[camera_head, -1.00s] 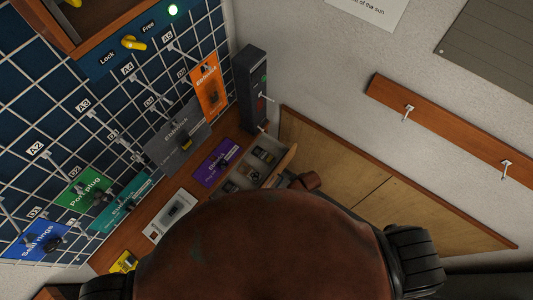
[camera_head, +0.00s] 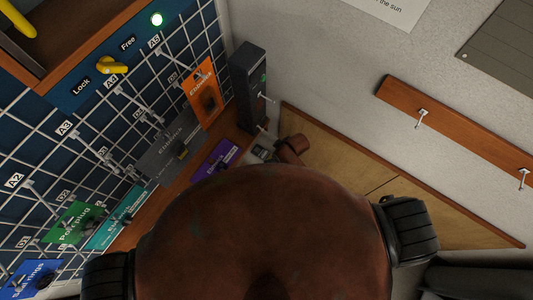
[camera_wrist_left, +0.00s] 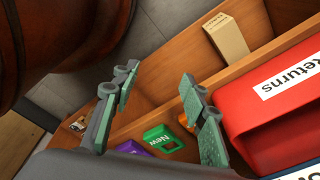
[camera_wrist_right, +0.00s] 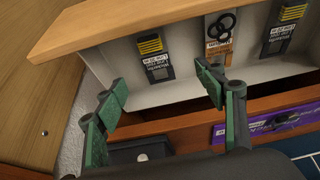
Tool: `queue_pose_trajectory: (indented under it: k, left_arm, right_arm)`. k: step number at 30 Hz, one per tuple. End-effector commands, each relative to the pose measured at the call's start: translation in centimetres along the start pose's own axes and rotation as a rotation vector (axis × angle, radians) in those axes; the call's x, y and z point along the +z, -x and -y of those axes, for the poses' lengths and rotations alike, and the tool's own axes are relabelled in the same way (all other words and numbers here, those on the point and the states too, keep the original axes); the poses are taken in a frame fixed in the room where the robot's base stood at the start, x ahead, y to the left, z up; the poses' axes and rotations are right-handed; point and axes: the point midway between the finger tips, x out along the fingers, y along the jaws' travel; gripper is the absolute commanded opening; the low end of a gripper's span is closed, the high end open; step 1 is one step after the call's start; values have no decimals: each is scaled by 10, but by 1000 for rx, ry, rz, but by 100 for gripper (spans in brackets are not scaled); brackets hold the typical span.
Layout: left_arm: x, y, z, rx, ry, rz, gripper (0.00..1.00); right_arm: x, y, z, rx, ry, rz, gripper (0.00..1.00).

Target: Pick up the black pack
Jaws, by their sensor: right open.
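In the right wrist view an open drawer holds a black pack (camera_wrist_right: 155,58) with yellow stripes and a white label. A similar black pack (camera_wrist_right: 284,28) lies at the right of the drawer. A brown pack with black rings (camera_wrist_right: 220,38) lies between them. My right gripper (camera_wrist_right: 163,78) is open and empty, its fingertips over the near side of the drawer, the left black pack showing between and beyond them. My left gripper (camera_wrist_left: 158,78) is open and empty in the left wrist view. In the head view my own body hides most of the drawer.
The drawer's wooden front (camera_wrist_right: 150,28) rises beyond the packs. A pegboard (camera_head: 110,105) with hanging cards and a dark upright box (camera_head: 247,85) stand close by. A red Returns bin (camera_wrist_left: 260,100) is near my left gripper.

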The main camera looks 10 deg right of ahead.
Motion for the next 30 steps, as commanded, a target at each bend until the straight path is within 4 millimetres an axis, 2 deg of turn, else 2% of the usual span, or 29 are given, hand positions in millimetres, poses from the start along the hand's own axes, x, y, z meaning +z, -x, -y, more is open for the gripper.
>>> queue_pose_trajectory:
  k: [1, 3, 6, 8, 13, 17, 24, 30]
  left_arm:
    - [20, -8, -2, 2, 5, 23, 40]
    - [44, -14, -5, 3, 10, 51, 40]
    - [62, -19, -6, 5, 13, 74, 40]
    - [59, -21, -6, 5, 12, 71, 40]
    - [29, -25, -3, 2, 6, 32, 40]
    - [15, -27, -3, 2, 3, 13, 40]
    - [20, -31, -3, 2, 4, 20, 40]
    - [36, -32, -4, 3, 7, 40, 40]
  right_arm:
    - [4, -9, -2, 1, -2, 1, 64]
    - [7, -16, -3, 1, -5, 2, 64]
    - [11, -23, -4, 1, -8, 3, 64]
    - [12, -26, -4, 2, -10, 3, 64]
    - [14, -41, -5, 4, -15, 3, 64]
    - [14, -53, -5, 4, -17, 3, 64]
    - [12, -87, -4, 3, -17, 3, 64]
    - [12, -100, -4, 5, -14, 3, 64]
